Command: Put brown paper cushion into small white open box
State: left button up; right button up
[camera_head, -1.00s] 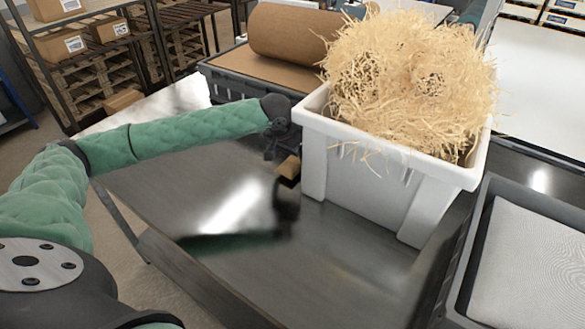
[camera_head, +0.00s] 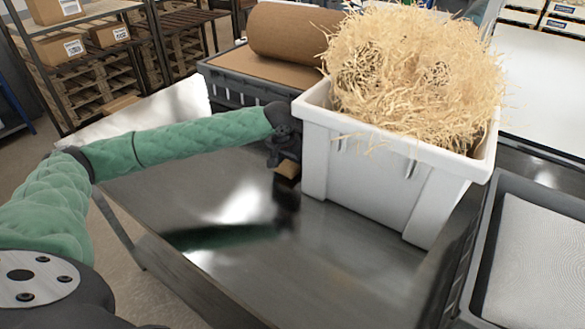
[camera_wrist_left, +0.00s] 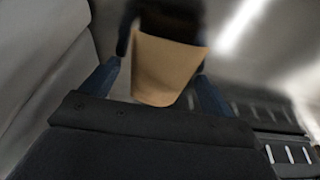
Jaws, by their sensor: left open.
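A small brown piece (camera_head: 287,171), which looks like the brown paper cushion, is low at the dark metal table beside the white tub's left corner. My left gripper (camera_head: 285,157) is just above it and hides part of it. In the left wrist view the brown piece (camera_wrist_left: 165,68) shows between the two open fingers of my left gripper (camera_wrist_left: 158,82); contact with the fingers cannot be told. A white open tub (camera_head: 350,180) heaped with pale paper shreds (camera_head: 415,75) stands to the right. I make out no separate small white box. My right gripper is not in view.
The metal table (camera_head: 330,265) is bare in front of the tub. A brown paper roll (camera_head: 290,33) lies in a dark tray behind. A dark-edged bin (camera_head: 535,255) stands at right. Shelves with cardboard boxes (camera_head: 60,48) are at the back left.

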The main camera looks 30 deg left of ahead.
pick_arm(q)
jog(key=shift+c, duration=0.2)
jog(key=c, duration=1.1)
jog(key=shift+r, duration=0.1)
